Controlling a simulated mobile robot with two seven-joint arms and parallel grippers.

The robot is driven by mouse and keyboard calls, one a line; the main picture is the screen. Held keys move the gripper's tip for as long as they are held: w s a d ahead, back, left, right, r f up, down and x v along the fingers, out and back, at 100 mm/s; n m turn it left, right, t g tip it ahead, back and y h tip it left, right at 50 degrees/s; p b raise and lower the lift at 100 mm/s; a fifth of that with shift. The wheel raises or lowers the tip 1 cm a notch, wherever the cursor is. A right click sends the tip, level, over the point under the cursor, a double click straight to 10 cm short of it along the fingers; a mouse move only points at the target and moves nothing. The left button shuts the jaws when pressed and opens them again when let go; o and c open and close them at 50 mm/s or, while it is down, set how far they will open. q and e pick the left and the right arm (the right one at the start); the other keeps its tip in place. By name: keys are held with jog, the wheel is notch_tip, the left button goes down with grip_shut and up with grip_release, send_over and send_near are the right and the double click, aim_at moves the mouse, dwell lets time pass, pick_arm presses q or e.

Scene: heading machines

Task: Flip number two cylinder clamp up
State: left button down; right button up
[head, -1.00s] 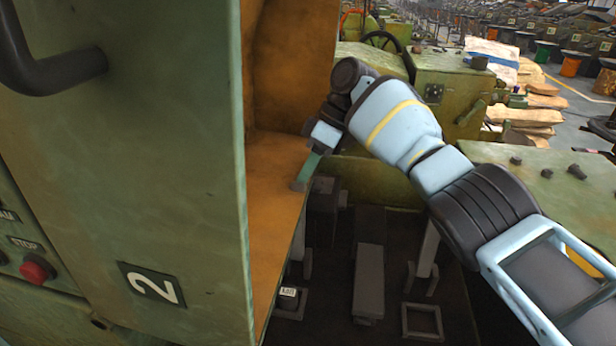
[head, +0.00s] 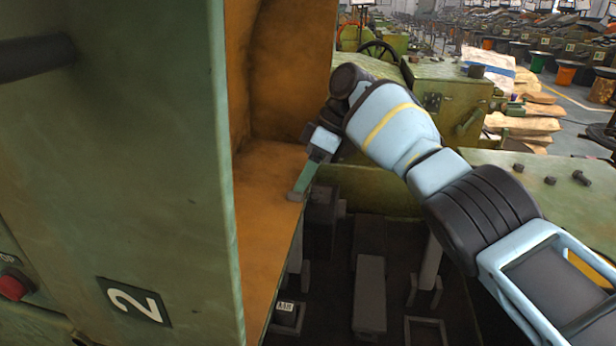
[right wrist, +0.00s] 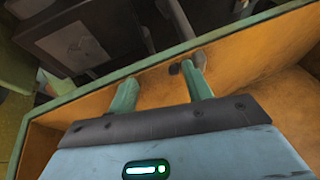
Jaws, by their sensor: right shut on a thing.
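The green machine (head: 130,180) with a number 2 plate (head: 134,302) fills the left of the head view. Its orange-lined inside (head: 265,185) opens to the right. My right gripper (head: 300,185) reaches in from the right, its green fingers pointing down at the orange lining near its edge. In the right wrist view the fingers (right wrist: 163,82) stand apart over the orange lining (right wrist: 160,82), close to the green rim (right wrist: 80,93). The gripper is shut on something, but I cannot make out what. I cannot pick out a cylinder clamp for certain. My left gripper is not in view.
A red button (head: 14,285) is at the lower left. Dark metal blocks (head: 369,290) stand in the pit below my right arm. A green machine top with loose bolts (head: 560,190) lies to the right. Sacks (head: 515,125) lie behind.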

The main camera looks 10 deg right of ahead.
jog(key=shift+o, duration=0.5)
jog(key=shift+g, duration=0.3)
jog(key=f, duration=0.4)
jog(key=shift+s+a, duration=0.15)
jog(key=shift+s, duration=0.2)
jog(key=a+r+v, duration=0.1)
jog(key=v, duration=1)
jog(key=shift+a, duration=0.15)
jog(key=shift+s+r, duration=0.1)
jog(key=shift+r, duration=0.05)
